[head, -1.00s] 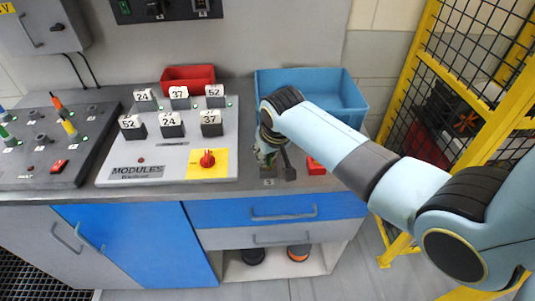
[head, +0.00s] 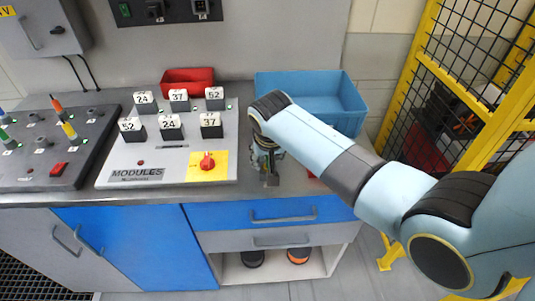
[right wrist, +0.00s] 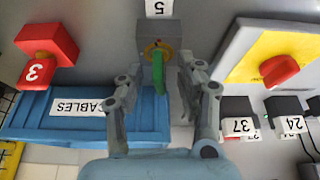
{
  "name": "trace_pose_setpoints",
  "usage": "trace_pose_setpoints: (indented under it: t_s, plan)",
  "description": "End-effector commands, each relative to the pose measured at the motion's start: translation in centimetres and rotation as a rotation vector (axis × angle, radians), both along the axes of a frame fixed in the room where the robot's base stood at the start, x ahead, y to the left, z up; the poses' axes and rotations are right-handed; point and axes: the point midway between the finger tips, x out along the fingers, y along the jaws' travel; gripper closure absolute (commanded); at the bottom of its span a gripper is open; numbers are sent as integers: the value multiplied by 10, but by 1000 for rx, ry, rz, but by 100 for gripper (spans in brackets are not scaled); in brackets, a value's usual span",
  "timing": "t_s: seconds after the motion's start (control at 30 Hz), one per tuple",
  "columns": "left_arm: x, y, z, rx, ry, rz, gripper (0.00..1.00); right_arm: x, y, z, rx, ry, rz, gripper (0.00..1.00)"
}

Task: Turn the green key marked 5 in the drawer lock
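The green key (right wrist: 158,72) stands in a round brass-coloured lock (right wrist: 150,50) on a grey block (right wrist: 180,37), with a white label "5" (right wrist: 158,8) beside it. My right gripper (right wrist: 160,78) is open in the right wrist view, with one finger on each side of the key. A gap shows between the key and each finger. In the head view my right gripper (head: 269,168) is low over the bench front, right of the modules panel, and hides the key and most of the lock. My left gripper is not in view.
A red block with a red key marked 3 (right wrist: 38,70) is close by in the right wrist view. A blue bin (head: 350,95) labelled CABLES stands behind. The modules panel (head: 215,145) with a red knob (head: 207,161) is left of the gripper in the head view.

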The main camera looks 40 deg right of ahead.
Motion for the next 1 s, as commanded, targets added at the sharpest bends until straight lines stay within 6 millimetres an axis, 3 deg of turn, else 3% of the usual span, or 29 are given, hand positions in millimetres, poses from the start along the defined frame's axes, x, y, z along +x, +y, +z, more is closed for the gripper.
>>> trace_pose_setpoints:
  t_s: [0.17,0.6,0.8,1.0]
  plan:
    - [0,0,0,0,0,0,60,-5,4,17,0,-4,1,63]
    - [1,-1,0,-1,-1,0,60,-34,21,98,0,-2,0,63]
    - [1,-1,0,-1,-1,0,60,-39,23,110,0,0,-1,63]
    - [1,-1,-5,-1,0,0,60,-42,23,102,0,6,0,63]
